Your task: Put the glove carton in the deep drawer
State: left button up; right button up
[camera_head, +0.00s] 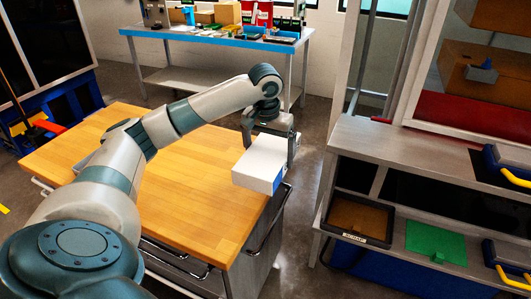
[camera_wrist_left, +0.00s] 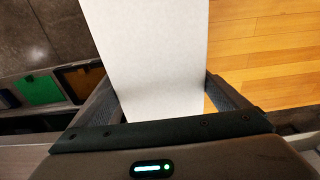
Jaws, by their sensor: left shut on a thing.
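A white carton with a blue patch on one side, which I take as the glove carton (camera_head: 260,163), hangs in my left gripper (camera_head: 271,146) near the right edge of the wooden-topped cabinet. The carton (camera_wrist_left: 155,55) also fills the middle of the left wrist view, between the two fingers of the left gripper (camera_wrist_left: 162,95). The gripper is shut on it. The cabinet has drawer handles (camera_head: 268,218) on its right side and front. I cannot tell which drawer is the deep one or whether any is open. My right gripper is not in view.
The wooden top (camera_head: 190,205) is bare. A grey shelf unit (camera_head: 430,165) stands at the right with a black-rimmed tray (camera_head: 358,218) and a green mat (camera_head: 436,241). A blue-edged bench (camera_head: 222,35) with many items stands at the back. Floor shows between cabinet and shelves.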

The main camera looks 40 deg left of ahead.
pick_arm(q)
jog(key=s+d+f+m, duration=0.1)
jog(key=s+d+f, duration=0.4)
jog(key=d, duration=0.3)
jog(key=s+d+f+m, duration=0.1)
jog(key=s+d+f, duration=0.4)
jog(key=d, duration=0.4)
jog(key=s+d+f+m, duration=0.1)
jog(key=s+d+f, duration=0.5)
jog(key=s+d, duration=0.1)
jog(key=shift+s+d+m, duration=0.2)
jog(key=shift+d+m, duration=0.1)
jog(key=shift+d, duration=0.45)
jog(key=shift+s+d, duration=0.1)
